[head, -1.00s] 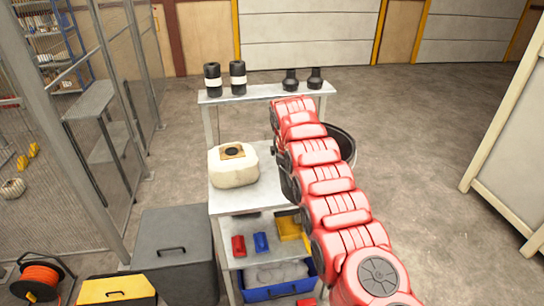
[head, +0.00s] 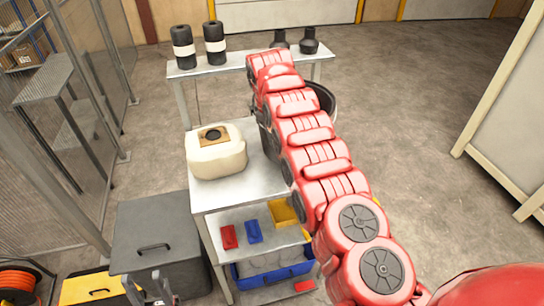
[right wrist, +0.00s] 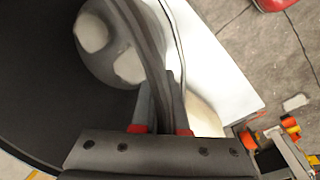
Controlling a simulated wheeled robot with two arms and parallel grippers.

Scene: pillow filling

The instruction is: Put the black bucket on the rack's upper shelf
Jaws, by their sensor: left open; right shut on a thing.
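The black bucket (head: 325,103) is mostly hidden behind my right arm in the head view. It shows at the right side of the rack's upper shelf (head: 262,172); whether it rests there or hangs above cannot be told. In the right wrist view, my right gripper (right wrist: 160,112) is shut on the bucket's wall near the rim, one finger on each side. The dark bucket interior (right wrist: 40,90) fills the left, with a grey rounded thing with pale patches (right wrist: 110,42) inside. My left gripper (head: 150,287) is open and empty at the bottom left, in front of the grey box.
A cream canister (head: 216,158) stands on the upper shelf's left part. Lower down are small red, blue and yellow bins (head: 283,212) and a blue crate (head: 270,268). A grey box (head: 160,235) stands left of the rack. Behind, a table (head: 240,64) holds dark containers.

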